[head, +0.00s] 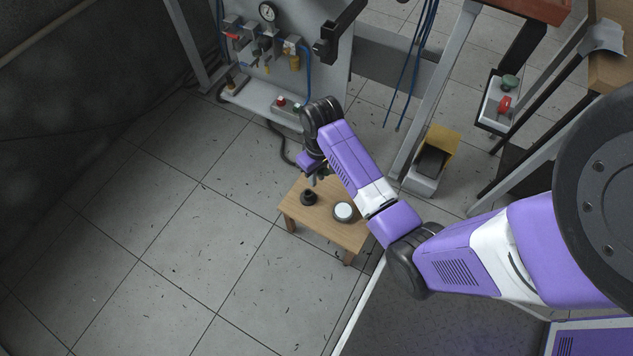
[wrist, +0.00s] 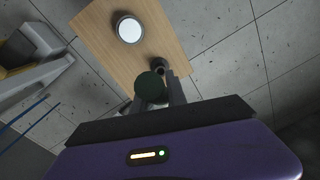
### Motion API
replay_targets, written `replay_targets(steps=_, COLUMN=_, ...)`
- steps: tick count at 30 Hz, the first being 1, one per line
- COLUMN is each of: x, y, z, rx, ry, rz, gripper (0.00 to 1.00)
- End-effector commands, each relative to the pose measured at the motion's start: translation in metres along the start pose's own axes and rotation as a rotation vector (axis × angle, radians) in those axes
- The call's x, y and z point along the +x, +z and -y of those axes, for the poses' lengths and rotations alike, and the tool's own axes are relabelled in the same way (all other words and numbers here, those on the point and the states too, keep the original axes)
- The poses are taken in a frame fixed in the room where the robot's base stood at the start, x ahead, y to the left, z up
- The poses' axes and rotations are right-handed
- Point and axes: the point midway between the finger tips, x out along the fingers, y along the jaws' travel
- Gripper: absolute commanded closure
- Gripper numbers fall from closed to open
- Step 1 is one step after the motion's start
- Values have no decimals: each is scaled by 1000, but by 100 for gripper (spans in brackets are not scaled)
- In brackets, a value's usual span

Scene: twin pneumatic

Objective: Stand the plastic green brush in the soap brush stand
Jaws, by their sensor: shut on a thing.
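My gripper (wrist: 154,98) is shut on the green brush (wrist: 150,86), whose dark green round end shows between the fingers in the wrist view. The soap brush stand is the small dark round piece (head: 308,198) on the little wooden table in the head view. It also shows in the wrist view (wrist: 158,64), just beyond the brush and partly covered. In the head view my gripper (head: 316,172) is above the table's far side, close to the stand. The brush is hard to make out there, and its lower end is hidden in the wrist view.
The wooden table (head: 325,233) also bears a round dish with a white top (head: 343,212), right of the stand. A pneumatic panel (head: 290,50) stands behind. A yellow-and-grey foot pedal (head: 432,160) is on the floor to the right. The floor at left is clear.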

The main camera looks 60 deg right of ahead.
Motion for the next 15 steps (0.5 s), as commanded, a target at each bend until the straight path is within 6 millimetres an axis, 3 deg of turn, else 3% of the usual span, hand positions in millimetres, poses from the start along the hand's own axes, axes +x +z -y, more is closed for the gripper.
replay_targets(steps=1, x=-14, y=-1, z=1, rx=-1, ry=1, rz=-2, gripper=100)
replay_targets(steps=6, x=-36, y=-1, z=2, rx=-1, ry=1, rz=-2, gripper=100)
replay_targets(steps=11, x=-43, y=-2, z=5, rx=-8, ry=3, rz=32, gripper=100)
replay_targets(steps=15, x=-41, y=-11, z=27, rx=-67, ry=14, rz=118, gripper=100)
